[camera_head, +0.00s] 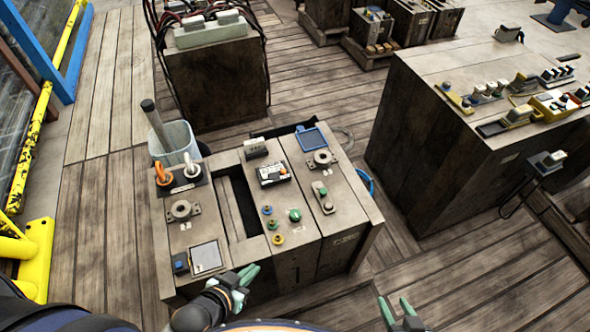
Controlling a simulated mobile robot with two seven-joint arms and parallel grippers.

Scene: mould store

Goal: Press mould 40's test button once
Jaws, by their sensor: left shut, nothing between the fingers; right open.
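A wooden block-like unit with grey top panels (345,205) stands in front of me. On its top are a large green button (295,215), a blue button (267,210), a smaller green button (272,224) and a yellow-ringed button (278,239). A green button on a small grey box (323,191) sits further right. I cannot read a number 40 on any mould, so I cannot tell which button is its test button. My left gripper (249,275) is shut and empty at the unit's near edge. My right gripper (396,306) is open and empty, right of the unit.
Another wooden unit (425,150) with controls stands to the right. Plank floor (440,265) lies clear between them.

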